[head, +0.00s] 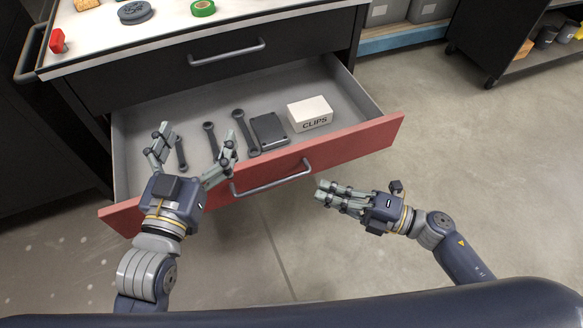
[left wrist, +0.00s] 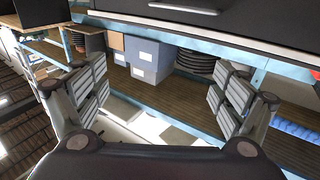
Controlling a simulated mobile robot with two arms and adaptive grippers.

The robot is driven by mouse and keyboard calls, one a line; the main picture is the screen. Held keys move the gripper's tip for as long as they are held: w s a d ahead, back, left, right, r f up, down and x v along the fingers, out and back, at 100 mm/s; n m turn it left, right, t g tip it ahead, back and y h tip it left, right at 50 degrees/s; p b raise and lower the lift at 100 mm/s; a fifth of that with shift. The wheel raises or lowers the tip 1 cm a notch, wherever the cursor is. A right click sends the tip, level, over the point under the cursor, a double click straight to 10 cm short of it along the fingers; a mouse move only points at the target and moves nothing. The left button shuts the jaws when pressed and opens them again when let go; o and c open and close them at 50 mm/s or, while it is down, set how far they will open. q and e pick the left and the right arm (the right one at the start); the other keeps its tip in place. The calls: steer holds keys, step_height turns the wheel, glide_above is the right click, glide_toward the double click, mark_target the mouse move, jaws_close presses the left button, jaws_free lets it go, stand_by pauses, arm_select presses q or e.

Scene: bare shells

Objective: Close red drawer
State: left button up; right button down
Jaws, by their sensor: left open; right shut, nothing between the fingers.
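The red drawer (head: 350,147) is pulled out of the black cabinet in the head view. Its red front has a grey bar handle (head: 272,181). Inside lie several dark wrenches (head: 245,132), a dark flat case (head: 269,131) and a white box marked CLIPS (head: 310,113). My left gripper (head: 195,145) is open at the left part of the drawer front, its fingers spread over the drawer in the picture; I cannot tell whether it touches. My right gripper (head: 322,192) is shut and empty, in front of the drawer, right of the handle.
A black drawer (head: 150,78) above is shut. The white cabinet top (head: 165,28) holds a green tape roll (head: 203,8), a grey disc (head: 135,12) and a red item (head: 57,41). Bare floor (head: 455,150) lies right. The left wrist view shows shelves with blue-grey bins (left wrist: 150,60).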

glide_toward(270, 161)
steer(key=s+a, duration=0.1)
steer(key=a, duration=0.2)
arm_select(q)
step_height(270, 161, up, 9)
steer(key=s+t+h+b, duration=0.1)
steer(key=s+t, duration=0.1)
steer(key=t, duration=0.3)
steer(key=shift+s+d+f+h+b, duration=0.2)
steer(key=shift+d+h+b, duration=0.1)
steer(key=shift+h+b, duration=0.1)
arm_select(e)
steer(key=shift+w+a, duration=0.25)
steer(key=shift+w, duration=0.5)
steer(key=shift+w+a, duration=0.3)
steer(key=shift+w, duration=0.45)
